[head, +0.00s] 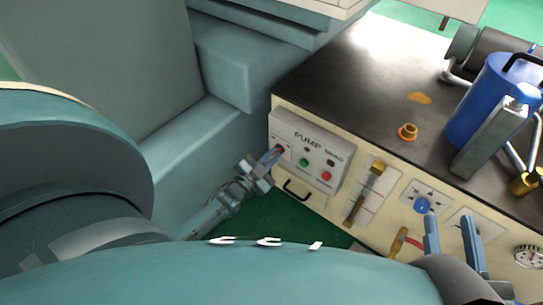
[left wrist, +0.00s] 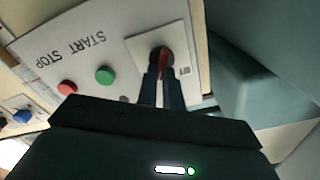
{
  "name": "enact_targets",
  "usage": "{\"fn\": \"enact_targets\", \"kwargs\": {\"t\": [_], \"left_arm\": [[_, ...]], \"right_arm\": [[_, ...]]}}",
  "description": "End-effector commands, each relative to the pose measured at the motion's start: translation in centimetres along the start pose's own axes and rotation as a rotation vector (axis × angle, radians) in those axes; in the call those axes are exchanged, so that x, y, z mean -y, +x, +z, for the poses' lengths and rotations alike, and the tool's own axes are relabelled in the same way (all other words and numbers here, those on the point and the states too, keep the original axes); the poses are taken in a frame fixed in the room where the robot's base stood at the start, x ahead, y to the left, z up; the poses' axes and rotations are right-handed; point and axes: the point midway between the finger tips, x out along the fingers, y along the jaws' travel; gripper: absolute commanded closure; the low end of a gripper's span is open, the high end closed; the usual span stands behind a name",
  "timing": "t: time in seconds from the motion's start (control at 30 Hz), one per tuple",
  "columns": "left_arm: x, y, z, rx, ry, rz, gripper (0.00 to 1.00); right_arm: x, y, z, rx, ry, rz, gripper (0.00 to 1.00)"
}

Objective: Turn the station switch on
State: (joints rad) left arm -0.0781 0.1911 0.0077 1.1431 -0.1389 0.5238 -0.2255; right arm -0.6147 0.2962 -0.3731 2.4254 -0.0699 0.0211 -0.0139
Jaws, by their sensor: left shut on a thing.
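The switch has a red handle (left wrist: 163,59) on a dark round base, set in a pale square plate (left wrist: 139,47) in the left wrist view. A partly readable label, apparently OFF, is beside it. My left gripper (head: 275,154) is at the left end of the grey PUMP panel (head: 300,142) in the head view. Its two fingers are shut on the red handle, which shows between their tips in the left wrist view (left wrist: 163,74). The fingers hide part of the handle. My right gripper (head: 450,221) is open and empty near the panel's lower right.
The green START button (left wrist: 105,75) and red STOP button (left wrist: 67,87) are beside the switch. A drawer-like handle (head: 296,191) is below the panel. A brass lever (head: 364,194), a blue knob (head: 422,205) and a gauge (head: 528,257) are to the right. A blue cylinder (head: 492,95) stands on the dark top.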

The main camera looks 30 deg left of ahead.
Motion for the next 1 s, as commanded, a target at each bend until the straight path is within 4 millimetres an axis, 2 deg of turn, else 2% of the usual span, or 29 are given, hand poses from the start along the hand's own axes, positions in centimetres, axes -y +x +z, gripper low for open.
{"fn": "enact_targets", "kwargs": {"t": [0.27, 0.3, 0.53, 0.83, 1.0], "left_arm": [[-0.1, -0.1, 0.0, 0.0, 0.005, 0.002, 1.0], [-0.1, -0.1, 0.0, 0.0, 0.005, 0.002, 0.89], [0.0, 0.0, 0.0, 0.0, 0.003, 0.001, 0.71], [0.0, -0.3, 0.0, 0.001, 0.001, 0.001, 0.7], [0.1, -2.6, -0.2, 0.004, 0.001, 0.002, 0.7]], "right_arm": [[0.0, 0.0, -0.2, -0.004, -0.001, 0.0, 0.64], [0.0, 0.0, -0.2, -0.005, -0.001, 0.0, 0.64], [0.0, 0.0, -0.4, -0.007, -0.001, 0.0, 0.64], [0.0, 0.0, -0.5, -0.007, -0.002, 0.0, 0.64], [-0.1, 0.1, -1.1, -0.002, -0.019, -0.001, 0.64]]}}
